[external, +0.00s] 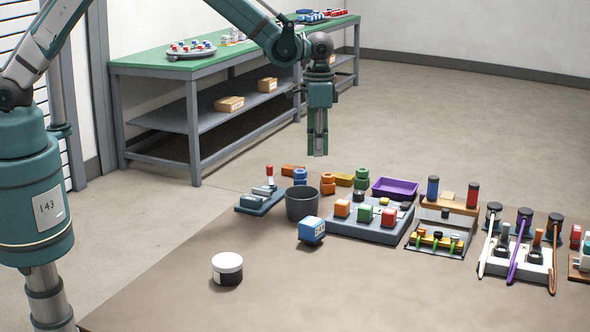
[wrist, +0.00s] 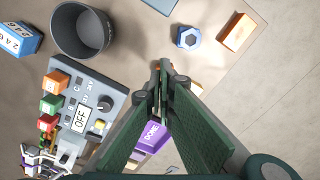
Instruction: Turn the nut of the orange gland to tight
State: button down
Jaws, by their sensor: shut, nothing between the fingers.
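The orange gland (external: 328,183) stands on the table in the external view, between a blue gland (external: 300,177) and a green gland (external: 361,178). Its nut sits on top; how tight it is I cannot tell. The blue gland's hex nut (wrist: 188,37) shows clearly there.
A black bin (external: 302,205) stands in front of the glands, near a grey panel (external: 365,228) with coloured blocks. A purple tray (external: 396,188) lies to the right. An orange block (external: 292,170) and a yellow block (external: 343,179) lie behind. The front table area is mostly clear.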

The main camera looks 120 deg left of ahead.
aim_at(328, 177)
dwell(0.7)
notch_tip(328, 177, down, 6)
jog(key=shift+f+b, duration=0.15)
jog(key=shift+b, duration=1)
jog(key=shift+f, duration=0.25)
jog(key=shift+s+d+f+b, duration=0.1)
jog(key=shift+s+d+b, duration=0.05)
jog(key=shift+b, duration=0.15)
jog(key=shift+f, duration=0.1)
jog(key=shift+s+a+b, duration=0.25)
jog(key=shift+a+b, duration=0.45)
jog(key=shift+b, duration=0.2)
jog(key=shift+s+a+b, duration=0.2)
jog(key=shift+a+b, duration=0.45)
jog(key=shift+b, duration=0.25)
dwell(0.5)
jog(key=shift+s+d, duration=0.1)
jog(key=shift+s, duration=0.3)
jog(key=shift+r, duration=0.2)
dwell(0.3)
